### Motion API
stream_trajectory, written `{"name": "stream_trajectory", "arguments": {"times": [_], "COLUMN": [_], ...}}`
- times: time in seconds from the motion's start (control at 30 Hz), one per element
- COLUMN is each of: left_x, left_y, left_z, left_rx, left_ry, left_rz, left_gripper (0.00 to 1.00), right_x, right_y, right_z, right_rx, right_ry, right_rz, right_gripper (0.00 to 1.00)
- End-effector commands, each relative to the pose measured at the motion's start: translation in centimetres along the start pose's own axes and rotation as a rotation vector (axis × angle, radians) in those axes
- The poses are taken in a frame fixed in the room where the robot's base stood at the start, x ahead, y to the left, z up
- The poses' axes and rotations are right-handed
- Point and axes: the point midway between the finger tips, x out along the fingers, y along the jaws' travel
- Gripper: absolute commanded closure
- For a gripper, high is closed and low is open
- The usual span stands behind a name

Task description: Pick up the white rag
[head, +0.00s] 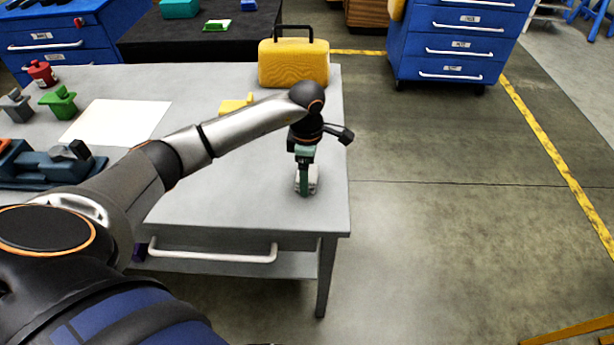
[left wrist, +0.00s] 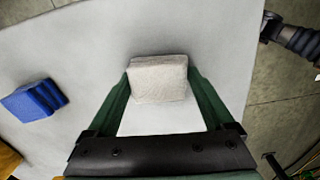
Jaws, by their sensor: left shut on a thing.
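The white rag is a small, pale, folded block (head: 313,178) at the right front part of the grey worktable (head: 245,205). My left gripper (head: 305,188) points down at it, its green fingers partly hiding it in the head view. In the left wrist view the rag (left wrist: 158,80) sits between the two green fingertips, which touch its left and right sides, so the gripper is shut on it. I cannot tell whether the rag still touches the tabletop. My right gripper is in neither view.
A yellow case (head: 293,65) stands at the table's back right, with a small yellow block (head: 235,104) in front. White paper (head: 118,122), a green part (head: 59,102) and a red part (head: 41,73) lie left. A blue block (left wrist: 34,101) shows in the wrist view. The table's right edge is close.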

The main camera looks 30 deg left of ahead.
Motion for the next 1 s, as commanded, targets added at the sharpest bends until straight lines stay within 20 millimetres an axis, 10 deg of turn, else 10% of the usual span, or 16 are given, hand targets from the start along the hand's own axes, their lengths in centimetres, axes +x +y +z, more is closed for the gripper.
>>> {"name": "stream_trajectory", "arguments": {"times": [0.43,1.0], "left_x": [-3.6,-12.2], "left_y": [0.3,2.3], "left_z": [-0.3,-12.0], "left_rx": [-0.001,-0.004], "left_ry": [-0.001,0.000], "left_rz": [0.007,0.002], "left_gripper": [0.68,0.68], "right_x": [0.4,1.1], "right_y": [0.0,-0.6], "right_z": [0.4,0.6], "right_rx": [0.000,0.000], "right_ry": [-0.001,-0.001], "right_rz": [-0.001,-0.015], "right_gripper": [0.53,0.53]}}
